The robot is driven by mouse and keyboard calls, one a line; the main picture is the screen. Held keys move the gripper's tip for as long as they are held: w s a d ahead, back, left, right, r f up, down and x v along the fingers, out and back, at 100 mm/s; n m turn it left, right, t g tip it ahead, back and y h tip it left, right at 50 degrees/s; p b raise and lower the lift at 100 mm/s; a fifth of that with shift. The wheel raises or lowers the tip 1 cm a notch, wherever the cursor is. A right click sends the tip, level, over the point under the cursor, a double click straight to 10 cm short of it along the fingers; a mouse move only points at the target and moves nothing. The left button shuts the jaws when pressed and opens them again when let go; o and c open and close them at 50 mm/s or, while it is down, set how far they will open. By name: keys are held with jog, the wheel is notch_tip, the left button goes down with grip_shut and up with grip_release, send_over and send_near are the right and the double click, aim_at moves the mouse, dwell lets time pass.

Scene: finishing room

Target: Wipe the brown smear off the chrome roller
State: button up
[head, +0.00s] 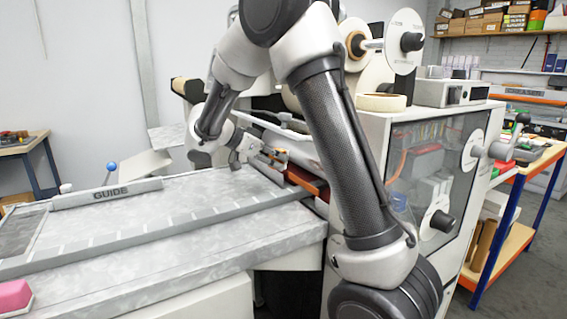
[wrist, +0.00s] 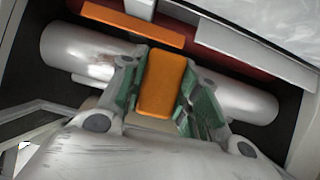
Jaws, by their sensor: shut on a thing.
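The chrome roller (wrist: 80,50) runs across the wrist view, with its right end (wrist: 248,100) also showing. My gripper (wrist: 161,68) is shut on an orange block (wrist: 160,85), which lies over the middle of the roller. I cannot tell whether the block touches the roller, and the part beneath is hidden. In the head view my gripper (head: 262,154) reaches into the machine's opening at the far end of the bed, and the roller cannot be made out there.
A dark red roller (wrist: 225,62) lies behind the chrome one, with an orange strip (wrist: 130,23) above it. The bed (head: 130,232) is mostly clear, with a guide bar (head: 108,193) and a pink block (head: 14,296). The machine cabinet (head: 375,140) stands right of the bed.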

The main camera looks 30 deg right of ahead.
jog(key=shift+w+d+f, duration=0.1)
jog(key=shift+d+f, duration=0.1)
jog(key=shift+d, duration=0.75)
jog(key=shift+s+d+f, duration=0.1)
jog(key=shift+d+f, duration=0.05)
jog(key=shift+d, duration=0.85)
jog(key=shift+w+d+f, duration=0.1)
jog(key=shift+d+f, duration=0.1)
jog(key=shift+d, duration=0.75)
jog(key=shift+d+f, duration=0.2)
jog(key=shift+d, duration=0.7)
jog(key=s, duration=1.3)
jog(key=shift+d, duration=0.35)
jog(key=shift+w+a, duration=0.2)
jog(key=shift+w, duration=3.05)
jog(key=shift+w+a, duration=0.15)
jog(key=shift+w, duration=3.1)
jog(key=shift+c, duration=0.3)
jog(key=shift+d+r, duration=0.1)
jog(key=shift+d, duration=0.05)
jog(key=shift+s, duration=3.35)
jog(key=s, duration=0.6)
jog(key=shift+s+d, duration=0.2)
jog(key=shift+d, duration=0.05)
